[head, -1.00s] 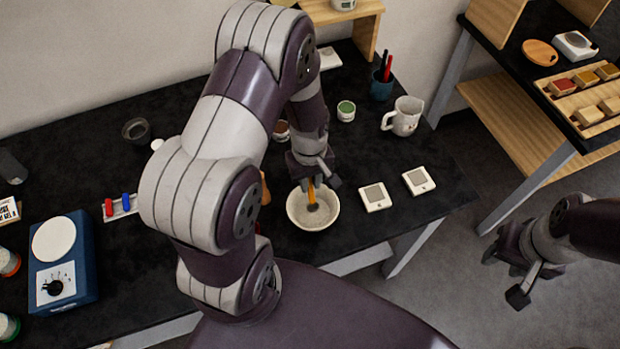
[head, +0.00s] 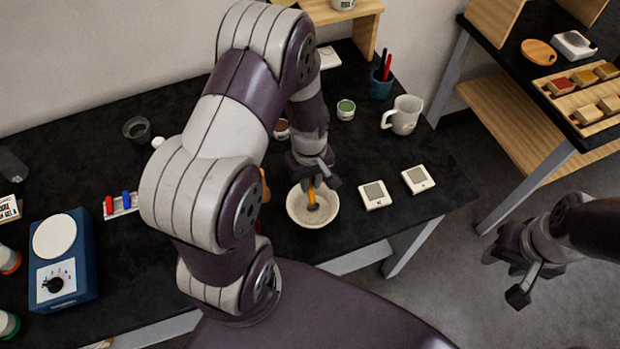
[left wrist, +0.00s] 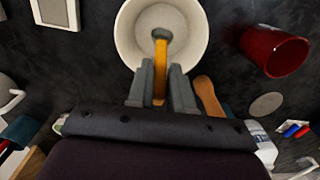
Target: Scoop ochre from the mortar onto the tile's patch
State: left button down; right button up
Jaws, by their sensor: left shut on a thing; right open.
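My left gripper (head: 312,178) is shut on a scoop with a yellow-orange handle (left wrist: 160,88). It is above the white mortar (head: 294,211), and the scoop's dark end points down inside the bowl. I cannot make out separate ochre there. Two white tiles, one nearer (head: 375,204) and one farther (head: 419,189), lie flat right of the mortar, each with a grey square patch. My right gripper (head: 515,275) is open and empty, away from the table.
A white jug (head: 404,115), a green-filled pot (head: 345,109) and a dark pen cup (head: 381,88) stand behind the tiles. A red cup (left wrist: 275,50) and a wooden handle (left wrist: 208,97) are near the mortar. A blue device (head: 62,260) is far left. The table between mortar and tiles is clear.

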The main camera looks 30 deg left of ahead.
pick_arm(q)
jog(key=shift+f+b, duration=0.35)
jog(key=shift+f, duration=0.25)
dwell(0.3)
jog(key=shift+s, duration=0.1)
dwell(0.9)
notch_tip(320, 180, up, 7)
jog(key=p, duration=0.7)
jog(key=shift+r, duration=0.1)
dwell(0.5)
